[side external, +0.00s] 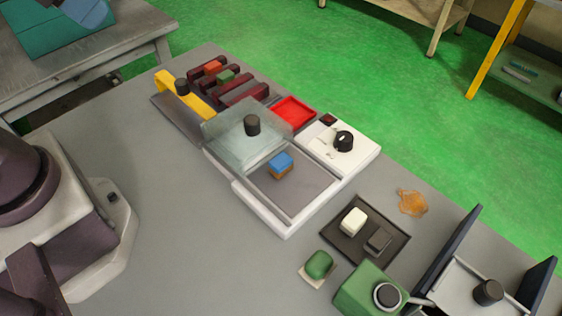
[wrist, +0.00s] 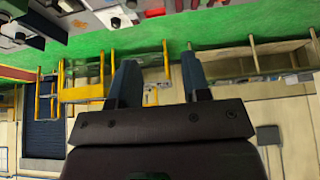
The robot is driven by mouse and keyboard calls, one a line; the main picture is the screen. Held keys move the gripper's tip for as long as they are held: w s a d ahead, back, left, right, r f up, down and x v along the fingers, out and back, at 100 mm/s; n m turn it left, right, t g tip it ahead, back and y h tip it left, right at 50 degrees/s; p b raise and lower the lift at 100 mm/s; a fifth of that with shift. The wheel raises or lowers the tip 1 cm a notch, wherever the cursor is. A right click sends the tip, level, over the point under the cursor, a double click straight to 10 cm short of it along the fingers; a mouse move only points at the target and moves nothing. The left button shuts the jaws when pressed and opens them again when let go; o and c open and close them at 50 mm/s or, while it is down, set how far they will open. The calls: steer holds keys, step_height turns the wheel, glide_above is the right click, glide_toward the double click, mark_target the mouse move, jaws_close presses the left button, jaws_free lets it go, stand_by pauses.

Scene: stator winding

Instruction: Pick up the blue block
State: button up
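The blue block (side external: 281,160) sits in the recessed grey bed of a white device (side external: 287,226) in the side external view. A tan-orange layer shows under its blue top; I cannot tell if that is a separate block. A clear lid (side external: 235,143) with a dark knob stands tilted up just behind and left of the block. My gripper (wrist: 160,75) shows in the wrist view with its two blue-grey fingers apart and nothing between them. It is away from the block and out of frame in the side external view.
A control panel with a black knob (side external: 344,141) and a red tray (side external: 293,112) adjoin the device. A yellow-handled rack (side external: 184,95) with dark red bars lies behind. A dark tray (side external: 348,243), green block (side external: 319,264) and green button box (side external: 370,289) stand front right. Bare table lies left.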

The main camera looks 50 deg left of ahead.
steer(key=o, duration=0.5)
steer(key=shift+d, duration=0.1)
steer(key=m+g, duration=0.6)
steer(key=m, duration=1.2)
glide_above(281, 161)
steer(key=f, duration=2.6)
steer(key=shift+w+d, duration=0.15)
steer(key=shift+d, duration=0.25)
steer(key=shift+a+f, duration=0.2)
steer(key=shift+f, duration=1.2)
steer(key=shift+a+f, duration=0.2)
steer(key=shift+f, duration=1.2)
